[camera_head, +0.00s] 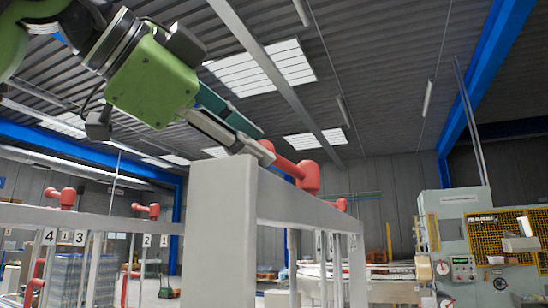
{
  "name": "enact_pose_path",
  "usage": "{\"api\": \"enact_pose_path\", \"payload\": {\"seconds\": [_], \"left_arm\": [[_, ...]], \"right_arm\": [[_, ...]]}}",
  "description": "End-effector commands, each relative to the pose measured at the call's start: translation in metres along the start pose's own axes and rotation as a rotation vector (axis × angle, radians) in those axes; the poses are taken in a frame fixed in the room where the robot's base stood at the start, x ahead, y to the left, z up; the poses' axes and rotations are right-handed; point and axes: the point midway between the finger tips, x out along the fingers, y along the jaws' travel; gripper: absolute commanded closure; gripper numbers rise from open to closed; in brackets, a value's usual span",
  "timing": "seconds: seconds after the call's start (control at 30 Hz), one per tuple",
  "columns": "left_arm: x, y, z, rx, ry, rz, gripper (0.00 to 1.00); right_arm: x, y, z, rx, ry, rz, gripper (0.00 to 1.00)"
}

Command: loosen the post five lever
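A red lever (309,178) sits on top of the grey frame, just right of the near pale grey post (222,230). Its handle points up and left toward my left gripper. My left gripper (264,145) comes in from the upper left, with a green body and two long fingers. The fingers are apart, and the tips are at the handle's end. The lower grey fingertip overlaps the handle's end, so I cannot tell whether they touch. No number five plate can be read. My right gripper is not in view.
More red levers stand on the frame at left (67,197) and centre left (153,210), near plates marked 4, 3, 2 and 1. Another red lever (341,204) is behind the near one. A machine with yellow mesh guards (497,238) stands at right.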

Motion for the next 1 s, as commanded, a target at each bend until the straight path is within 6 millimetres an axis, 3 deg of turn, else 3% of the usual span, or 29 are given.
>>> {"api": "enact_pose_path", "payload": {"seconds": [0.1, 0.3, 1.0], "left_arm": [[-0.020, 0.000, 0.000, 0.000, 0.000, -0.001, 0.71], [-0.036, 0.001, 0.000, 0.000, 0.000, 0.001, 0.71], [-0.036, 0.001, 0.000, 0.000, 0.000, 0.002, 0.71]], "right_arm": [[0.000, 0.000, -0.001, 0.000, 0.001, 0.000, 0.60], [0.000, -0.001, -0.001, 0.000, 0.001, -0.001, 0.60], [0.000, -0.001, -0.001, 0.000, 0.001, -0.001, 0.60]]}}
